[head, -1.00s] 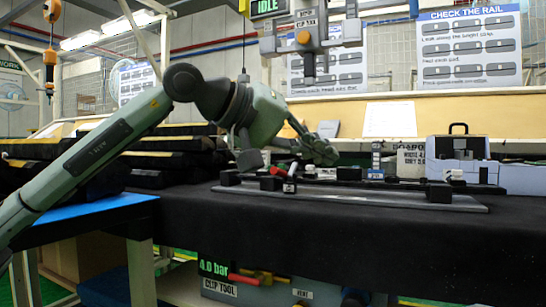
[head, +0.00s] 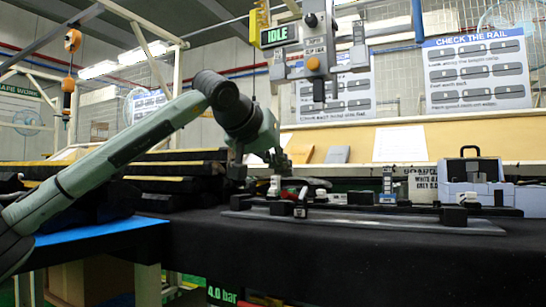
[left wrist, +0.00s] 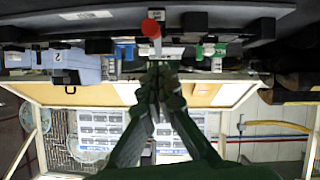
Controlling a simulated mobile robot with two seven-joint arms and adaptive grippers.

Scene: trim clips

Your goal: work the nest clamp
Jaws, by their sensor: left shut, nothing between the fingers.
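The nest clamp's red-tipped handle (left wrist: 151,28) shows in the left wrist view, its pale shaft running down toward my fingertips. In the head view a bit of the red handle (head: 289,192) shows beside a small upright dark piece at the front of the rail fixture (head: 370,221). My left gripper (head: 279,164) is above and just behind the handle, fingers pointing down. In the left wrist view its fingers (left wrist: 158,88) are together and empty, near the shaft; whether they touch it I cannot tell. My right gripper is not in view.
Several small clips and blocks stand along the fixture. A grey-blue case (head: 475,180) stands at the right, with a white-labelled bin (head: 422,184) beside it. A clip tool (head: 314,62) hangs above. The black bench front (head: 400,260) is clear.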

